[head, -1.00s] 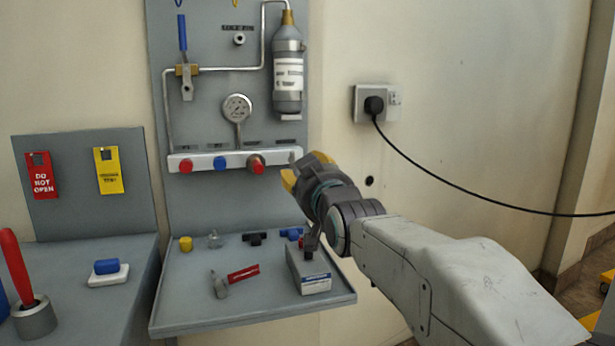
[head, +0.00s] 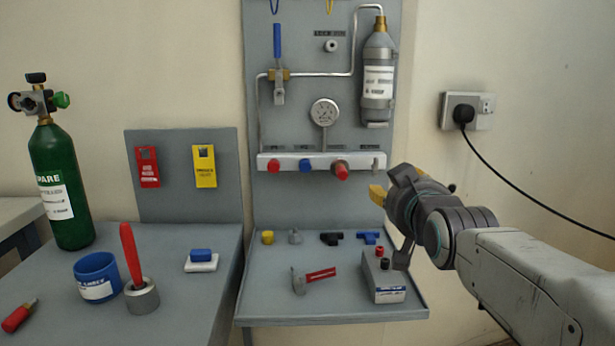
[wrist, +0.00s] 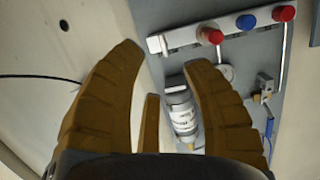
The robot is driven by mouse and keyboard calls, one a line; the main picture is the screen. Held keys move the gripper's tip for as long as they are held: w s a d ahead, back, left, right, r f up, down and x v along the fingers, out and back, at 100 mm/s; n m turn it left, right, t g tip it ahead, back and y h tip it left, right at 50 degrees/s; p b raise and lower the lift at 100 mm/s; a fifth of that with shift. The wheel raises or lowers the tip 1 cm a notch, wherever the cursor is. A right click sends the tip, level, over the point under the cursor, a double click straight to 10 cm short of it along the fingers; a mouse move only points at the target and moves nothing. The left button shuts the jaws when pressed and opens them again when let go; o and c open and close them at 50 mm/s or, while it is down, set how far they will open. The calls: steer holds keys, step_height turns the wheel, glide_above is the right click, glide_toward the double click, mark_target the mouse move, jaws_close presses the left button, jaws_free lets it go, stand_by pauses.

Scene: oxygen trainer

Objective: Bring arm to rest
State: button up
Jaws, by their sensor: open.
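My gripper (head: 377,194) is at the right of the panel in the head view, just below the right end of the white manifold (head: 300,161). In the wrist view, my gripper's yellow-brown fingers (wrist: 165,85) are spread apart with nothing held between them. The manifold also shows in the wrist view (wrist: 188,38), beyond the fingers, with red and blue knobs. My arm reaches in from the lower right of the head view. The gripper is above the right rear of the grey shelf (head: 330,306), apart from the items on it.
A box (head: 384,281) with small caps stands on the shelf below my gripper. A wall socket (head: 467,111) with a black cable is to the right. A green cylinder (head: 62,190), blue cup (head: 97,276) and red-handled tool (head: 132,255) stand on the left bench.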

steer(key=s+r+g+p, duration=0.3)
steer(key=s+g+p, duration=0.1)
steer(key=s+p, duration=0.6)
steer(key=s+r+g+p, duration=0.2)
steer(key=s+g+p, duration=0.2)
steer(key=s+p, duration=0.6)
steer(key=s+r+g+p, duration=0.3)
steer(key=s+g+p, duration=0.1)
steer(key=s+p, duration=0.6)
steer(key=shift+a+r+g+p, duration=0.15)
steer(key=shift+r+g+p, duration=0.15)
steer(key=shift+p, duration=1.1)
